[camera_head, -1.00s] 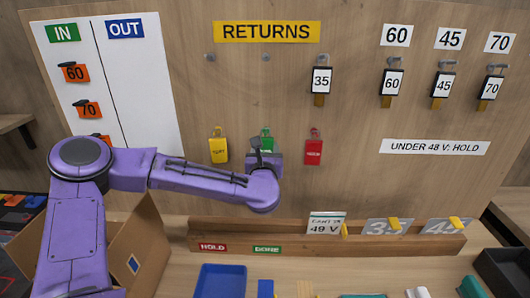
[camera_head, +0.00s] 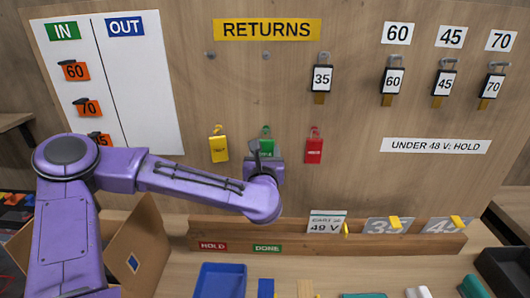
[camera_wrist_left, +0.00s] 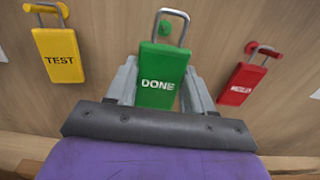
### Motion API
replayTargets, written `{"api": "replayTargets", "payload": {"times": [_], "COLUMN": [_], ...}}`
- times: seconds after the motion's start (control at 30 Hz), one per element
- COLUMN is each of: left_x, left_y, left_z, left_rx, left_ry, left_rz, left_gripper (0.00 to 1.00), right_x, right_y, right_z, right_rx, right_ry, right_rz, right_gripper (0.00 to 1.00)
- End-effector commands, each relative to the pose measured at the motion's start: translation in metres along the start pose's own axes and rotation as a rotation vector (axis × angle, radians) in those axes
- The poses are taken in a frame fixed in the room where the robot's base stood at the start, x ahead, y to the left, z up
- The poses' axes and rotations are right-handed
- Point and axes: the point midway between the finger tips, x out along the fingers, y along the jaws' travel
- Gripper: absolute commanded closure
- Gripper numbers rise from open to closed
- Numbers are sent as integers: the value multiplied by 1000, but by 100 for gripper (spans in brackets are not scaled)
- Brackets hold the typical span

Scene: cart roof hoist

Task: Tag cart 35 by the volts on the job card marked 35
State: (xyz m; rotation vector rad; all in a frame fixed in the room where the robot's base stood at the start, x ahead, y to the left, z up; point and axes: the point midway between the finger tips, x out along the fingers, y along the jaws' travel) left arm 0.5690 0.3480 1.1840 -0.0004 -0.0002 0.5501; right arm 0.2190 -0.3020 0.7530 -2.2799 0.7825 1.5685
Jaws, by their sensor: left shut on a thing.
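The green DONE tag (camera_head: 265,133) hangs by its shackle on the board, between a yellow TEST tag (camera_head: 219,149) and a red tag (camera_head: 314,150). My left gripper (camera_wrist_left: 158,85) is shut on the green DONE tag (camera_wrist_left: 162,58), one finger on each side; in the head view the gripper (camera_head: 264,158) hides its lower part. A white job card (camera_head: 326,222) in the wooden rack reads 49 V; its small upper line is blurred. Two grey cards (camera_head: 380,226) (camera_head: 437,227) with yellow clips stand to its right. My right gripper is not in view.
A key tag marked 35 (camera_head: 321,78) hangs under the RETURNS sign (camera_head: 266,29). Tags 60, 45 and 70 hang at right, above an UNDER 48 V: HOLD sign (camera_head: 436,146). The rack (camera_head: 350,240) bears HOLD and DONE labels. A blue tray (camera_head: 222,281) stands in front.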

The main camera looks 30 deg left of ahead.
Motion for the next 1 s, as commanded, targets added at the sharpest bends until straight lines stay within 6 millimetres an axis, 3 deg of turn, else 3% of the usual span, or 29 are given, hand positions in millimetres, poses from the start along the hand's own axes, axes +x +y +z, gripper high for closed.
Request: {"api": "replayTargets", "payload": {"times": [0.37,0.77,1.0], "left_x": [-4,-48,-53], "left_y": [0,0,0], "left_z": [0,0,1], "left_rx": [0,0,0], "left_ry": [-1,-1,0], "left_rz": [-1,-2,0], "left_gripper": [84,84,84], "right_x": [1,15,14], "right_y": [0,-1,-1], "right_z": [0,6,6], "right_rx": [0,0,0], "right_ry": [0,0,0], "right_rz": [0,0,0], "right_gripper": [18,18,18]}}
